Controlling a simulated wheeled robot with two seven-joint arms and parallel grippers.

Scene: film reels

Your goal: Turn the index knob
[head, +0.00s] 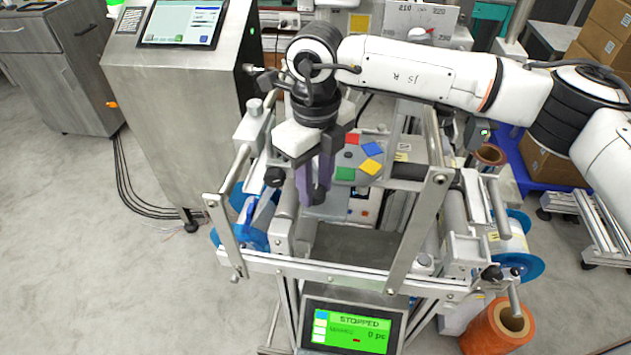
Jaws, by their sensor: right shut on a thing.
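My right gripper (313,196) reaches down from above over the left part of the steel machine frame, its purple fingers pointing down. The fingers are shut on a small dark piece that looks like the index knob; the fingers hide most of it, and I cannot tell which way it is turned. My left gripper is not in view.
Steel bars (411,237) of the frame stand close around my right gripper. A screen (350,328) reading STOPPED is at the front. Blue reels (516,265) sit at the sides. A grey cabinet with a tablet (182,24) stands left. An orange roll (497,328) is front right.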

